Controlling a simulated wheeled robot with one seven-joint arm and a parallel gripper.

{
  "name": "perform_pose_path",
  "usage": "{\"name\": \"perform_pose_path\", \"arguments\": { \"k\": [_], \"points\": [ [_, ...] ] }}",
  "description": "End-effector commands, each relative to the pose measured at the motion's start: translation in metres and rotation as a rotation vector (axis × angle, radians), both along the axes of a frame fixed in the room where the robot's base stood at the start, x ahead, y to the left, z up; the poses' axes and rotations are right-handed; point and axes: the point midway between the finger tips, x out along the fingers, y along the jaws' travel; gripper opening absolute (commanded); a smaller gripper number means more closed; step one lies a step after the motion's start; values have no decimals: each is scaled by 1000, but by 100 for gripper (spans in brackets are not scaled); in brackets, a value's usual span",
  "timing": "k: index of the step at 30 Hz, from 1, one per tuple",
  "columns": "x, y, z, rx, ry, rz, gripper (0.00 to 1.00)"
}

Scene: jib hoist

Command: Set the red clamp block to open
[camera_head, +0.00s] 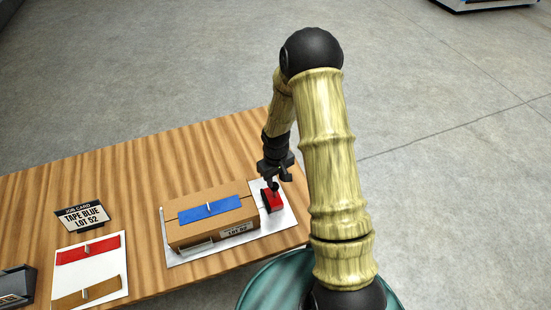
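The red clamp block (272,202) sits at the right end of a white base plate (266,223) on the wooden table. A small dark part, perhaps a knob or lever, shows at its top, and I cannot tell its setting. My gripper (274,181) points down right at the top of the block. The fingers are small and dark against it, so I cannot tell whether they touch it or are closed. A brown cardboard box (187,233) with a blue strip (196,213) on top stands on the plate, just left of the block.
A job card (82,215) reading "TAPE BLUE LOT 52" stands at the left. In front of it, a white sheet (90,268) holds a red strip (72,255) and a brown strip (75,298). A dark tray (20,281) is at the far left. The table behind the box is clear.

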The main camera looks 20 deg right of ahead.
Motion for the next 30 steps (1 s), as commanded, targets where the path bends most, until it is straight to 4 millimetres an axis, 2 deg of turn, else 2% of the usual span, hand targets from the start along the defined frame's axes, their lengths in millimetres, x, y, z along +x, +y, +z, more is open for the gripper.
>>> {"name": "perform_pose_path", "arguments": {
  "k": [12,18,22,30],
  "points": [
    [1,0,73,0,-4,-1,34],
    [0,1,102,1,-2,0,34],
    [0,1,110,0,0,1,34],
    [0,1,110,1,1,1,34]
  ]
}}
